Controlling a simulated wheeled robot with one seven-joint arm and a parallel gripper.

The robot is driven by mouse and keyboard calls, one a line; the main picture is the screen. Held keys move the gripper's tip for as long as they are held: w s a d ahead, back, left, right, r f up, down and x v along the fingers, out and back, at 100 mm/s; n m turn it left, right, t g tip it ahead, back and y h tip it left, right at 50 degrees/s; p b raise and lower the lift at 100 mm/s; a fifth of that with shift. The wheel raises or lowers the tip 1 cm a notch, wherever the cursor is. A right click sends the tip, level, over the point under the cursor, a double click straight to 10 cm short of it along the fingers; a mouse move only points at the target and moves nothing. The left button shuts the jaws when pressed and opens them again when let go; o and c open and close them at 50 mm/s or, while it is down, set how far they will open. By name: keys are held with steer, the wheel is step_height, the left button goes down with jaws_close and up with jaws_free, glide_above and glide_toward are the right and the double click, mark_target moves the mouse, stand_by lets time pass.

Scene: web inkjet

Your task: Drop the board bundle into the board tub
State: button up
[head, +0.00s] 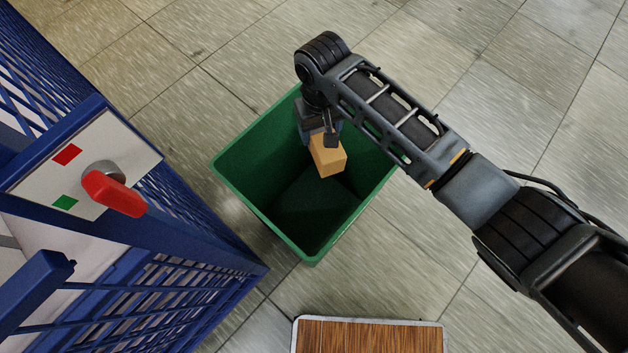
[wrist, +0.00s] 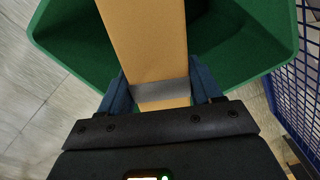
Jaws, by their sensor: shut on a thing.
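The board bundle (head: 327,157) is a tan block; in the wrist view the bundle (wrist: 148,40) is long, with a grey band across it. My gripper (head: 325,138) is shut on it. In the wrist view my gripper's fingers (wrist: 160,92) sit on both sides of the bundle at the band. The board tub (head: 246,205) is a green, open-topped bin on the floor. In the head view the bundle hangs over the tub's opening; how deep it reaches is hard to tell. The visible tub floor is dark and looks empty. The tub's green wall (wrist: 75,45) also shows in the wrist view.
A blue mesh cage (head: 170,240) stands close on the left, with a red rotary switch (head: 112,193) on a white plate. A brown wood-topped surface with a pale edge (head: 370,337) is at the bottom. Tiled floor beyond the tub is clear.

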steer(key=shift+f+b, duration=1.9)
steer(key=shift+f, duration=0.2)
steer(key=o, duration=1.3)
steer(key=shift+o, duration=0.2)
steer(key=shift+r, duration=3.95)
